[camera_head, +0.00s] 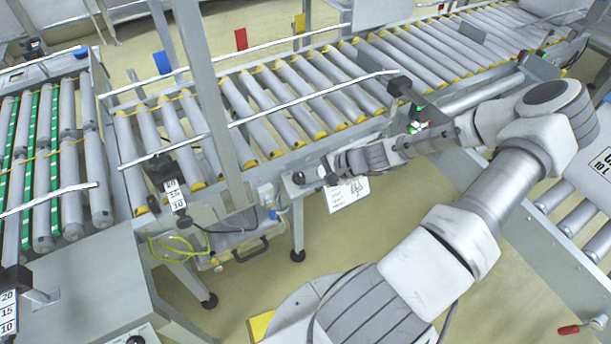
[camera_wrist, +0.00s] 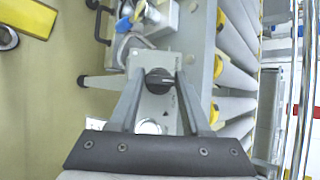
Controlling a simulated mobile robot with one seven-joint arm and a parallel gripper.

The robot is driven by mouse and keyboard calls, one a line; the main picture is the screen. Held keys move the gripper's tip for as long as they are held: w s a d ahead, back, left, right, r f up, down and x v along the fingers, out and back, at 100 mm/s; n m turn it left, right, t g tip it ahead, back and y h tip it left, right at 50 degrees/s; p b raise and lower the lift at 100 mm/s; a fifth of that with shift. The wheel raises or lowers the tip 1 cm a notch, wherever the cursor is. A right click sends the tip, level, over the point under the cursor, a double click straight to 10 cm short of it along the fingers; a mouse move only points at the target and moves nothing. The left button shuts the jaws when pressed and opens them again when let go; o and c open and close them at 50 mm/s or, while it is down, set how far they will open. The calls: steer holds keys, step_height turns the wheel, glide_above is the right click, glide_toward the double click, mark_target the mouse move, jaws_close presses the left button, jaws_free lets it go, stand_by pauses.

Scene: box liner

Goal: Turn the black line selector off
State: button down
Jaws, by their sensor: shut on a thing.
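The black line selector (camera_wrist: 158,82) is a round dark knob with a pale pointer mark, on a grey control plate (camera_wrist: 152,103). In the wrist view it sits between the two fingers of my gripper (camera_wrist: 160,74). The fingers are shut on it from both sides. The pointer mark lies roughly crosswise, toward the right finger. In the head view my gripper (camera_head: 326,172) reaches left to the front side of the roller conveyor. The knob itself is hard to make out there.
A pale round button (camera_wrist: 149,127) is close to the selector on the plate. A white paper tag (camera_head: 347,193) hangs below my gripper. The roller conveyor (camera_head: 290,105) runs behind it, and a yellow cable (camera_head: 172,247) hangs at left. Open floor lies in front.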

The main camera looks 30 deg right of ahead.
stand_by(0.3)
steer(key=shift+c, duration=1.8)
jaws_free()
